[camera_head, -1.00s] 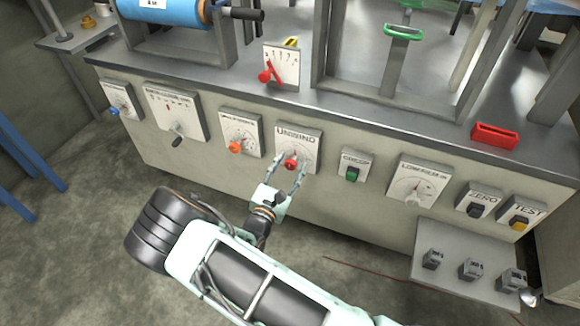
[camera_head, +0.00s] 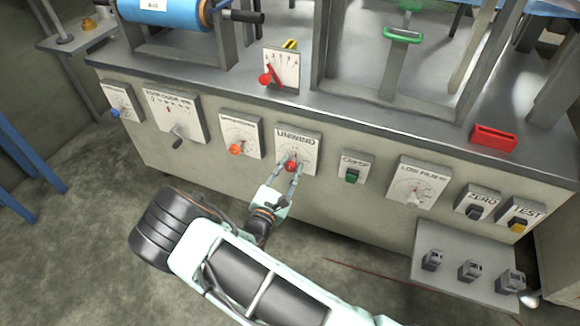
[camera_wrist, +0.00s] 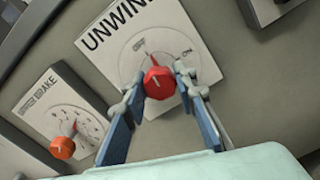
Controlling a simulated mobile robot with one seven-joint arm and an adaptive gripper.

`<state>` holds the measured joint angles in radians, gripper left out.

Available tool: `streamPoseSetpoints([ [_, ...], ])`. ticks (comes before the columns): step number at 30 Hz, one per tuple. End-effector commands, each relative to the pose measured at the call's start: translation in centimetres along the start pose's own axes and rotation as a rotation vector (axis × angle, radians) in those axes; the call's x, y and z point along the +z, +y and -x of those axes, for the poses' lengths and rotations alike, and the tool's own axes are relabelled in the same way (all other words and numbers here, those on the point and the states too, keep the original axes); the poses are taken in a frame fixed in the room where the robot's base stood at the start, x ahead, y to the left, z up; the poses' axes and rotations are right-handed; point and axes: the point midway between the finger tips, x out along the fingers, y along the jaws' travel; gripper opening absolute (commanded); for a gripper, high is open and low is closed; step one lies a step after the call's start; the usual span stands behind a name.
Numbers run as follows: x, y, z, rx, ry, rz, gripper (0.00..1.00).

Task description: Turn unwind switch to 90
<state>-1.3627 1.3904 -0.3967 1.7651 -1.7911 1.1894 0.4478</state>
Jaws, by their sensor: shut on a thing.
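The unwind switch is a white panel (camera_head: 307,142) marked UNWIND with a red knob (camera_head: 291,166) low on its dial, on the front of the grey machine. In the wrist view the red knob (camera_wrist: 158,82) has a small white mark, and a red pointer above it points up and slightly left, near a small label at the dial's top. An ON label is at the dial's right. My gripper (camera_head: 288,172) reaches the knob from below; in the wrist view its fingers (camera_wrist: 158,92) are on either side of the knob, shut on it.
A dial panel with an orange knob (camera_head: 236,149) is left of the unwind panel. A panel with a green switch (camera_head: 352,176) and a LOW FILM dial (camera_head: 418,185) are to its right. A grey shelf (camera_head: 462,288) juts out at the lower right.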

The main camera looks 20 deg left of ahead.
Motion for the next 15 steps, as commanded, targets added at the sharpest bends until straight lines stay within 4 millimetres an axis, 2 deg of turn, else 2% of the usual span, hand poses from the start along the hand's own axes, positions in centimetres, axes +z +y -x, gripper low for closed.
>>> streamPoseSetpoints([
  [15,0.05,0.03,0.02,0.0,0.001,-0.471,0.02],
])
